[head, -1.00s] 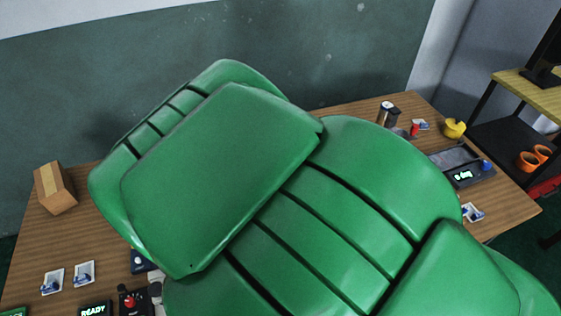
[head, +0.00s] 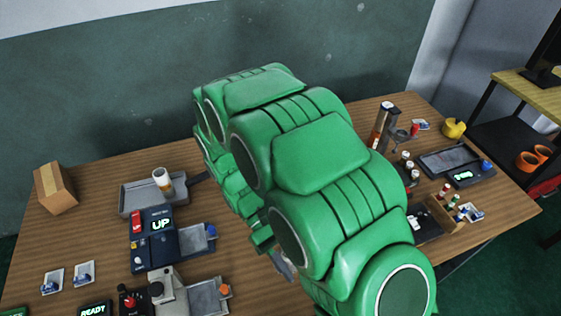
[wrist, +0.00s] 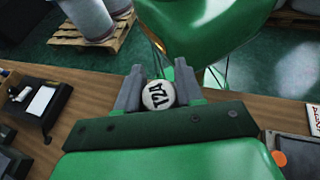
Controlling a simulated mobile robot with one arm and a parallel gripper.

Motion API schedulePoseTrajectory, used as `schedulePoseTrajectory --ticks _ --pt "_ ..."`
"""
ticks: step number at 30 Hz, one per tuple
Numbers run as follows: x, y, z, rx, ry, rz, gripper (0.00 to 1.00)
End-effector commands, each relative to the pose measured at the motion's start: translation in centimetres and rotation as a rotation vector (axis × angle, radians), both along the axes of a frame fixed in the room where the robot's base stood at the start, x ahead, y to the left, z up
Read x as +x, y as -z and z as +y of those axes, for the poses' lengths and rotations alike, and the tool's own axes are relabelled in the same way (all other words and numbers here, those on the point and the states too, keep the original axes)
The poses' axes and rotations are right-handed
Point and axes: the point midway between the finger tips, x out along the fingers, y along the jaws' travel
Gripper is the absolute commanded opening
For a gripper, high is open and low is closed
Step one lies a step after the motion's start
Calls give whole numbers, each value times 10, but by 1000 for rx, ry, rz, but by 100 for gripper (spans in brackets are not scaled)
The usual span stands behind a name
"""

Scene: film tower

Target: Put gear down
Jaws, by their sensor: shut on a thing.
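A dark blue box (head: 152,262) with a lit display reading "UP" (head: 160,224) stands on the table's left half. A red switch or lever (head: 137,222) is on its left side. My gripper (head: 284,264) shows partly below my green arm, to the right of the box and apart from it. In the wrist view my gripper (wrist: 160,84) is shut on a white round-ended object (wrist: 157,95) with dark marks that look like "T24". The rest of that object is hidden.
A grey tray (head: 130,198) with a white and brown cup (head: 162,179) lies behind the box. A white and grey device (head: 165,296) stands in front. A cardboard box (head: 54,188) is far left. Small bottles (head: 407,165) and a wooden rack (head: 440,212) are right.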

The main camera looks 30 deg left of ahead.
Motion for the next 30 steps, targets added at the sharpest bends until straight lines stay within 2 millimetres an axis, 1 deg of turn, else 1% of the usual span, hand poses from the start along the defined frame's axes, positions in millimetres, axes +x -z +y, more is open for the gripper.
schedulePoseTrajectory --ticks 1,5,7,9,11,12,14,15,17,18,20,21,23,24,26,27,29,30 --pt "-1 4 11 1 69 2 6" --pt "-3 9 46 0 271 3 6" --pt "-1 9 69 2 406 3 6" --pt "4 8 94 2 559 4 6" --pt "9 6 115 0 688 6 6" --pt "15 4 129 0 778 7 6" --pt "26 -1 151 2 913 7 6" --pt "35 -5 164 1 1005 8 6" --pt "49 -11 183 1 1137 7 6" --pt "60 -16 195 2 1222 7 6" --pt "78 -23 210 2 1343 8 6" --pt "91 -28 220 3 1423 8 6" --pt "110 -35 232 -1 1533 8 6" --pt "125 -40 239 0 1608 7 6" --pt "146 -47 247 -2 1711 8 6" --pt "161 -51 253 -2 1778 7 6" --pt "184 -59 258 -2 1873 8 6" --pt "200 -64 261 0 1937 7 6"
